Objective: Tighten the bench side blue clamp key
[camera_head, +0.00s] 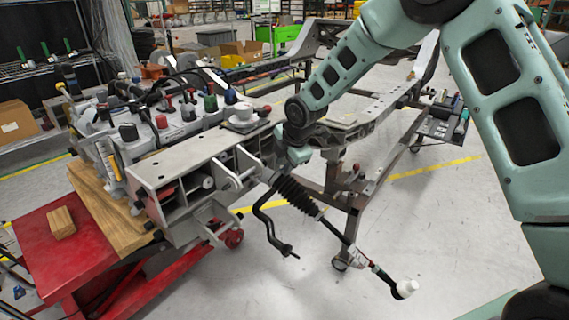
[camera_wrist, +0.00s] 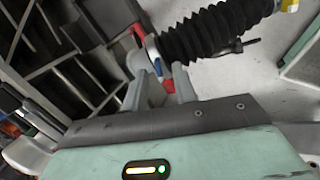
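My gripper (camera_head: 290,155) is at the end of the arm, low over the grey chassis fixture (camera_head: 180,172), near the upper end of the black ribbed boot (camera_head: 295,193). In the wrist view my gripper (camera_wrist: 160,75) has its two grey fingers apart. A red part (camera_wrist: 168,86) shows between the fingers, close to the right one. I cannot tell whether either finger touches them. In the head view the arm and gripper hide this spot.
The ribbed boot (camera_wrist: 215,28) passes close beyond the fingertips. A red cart (camera_head: 65,255) with a wooden block (camera_head: 61,222) stands at the left. Several coloured knobs sit on the metal assembly (camera_head: 170,125). Clear floor (camera_head: 450,215) lies to the right.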

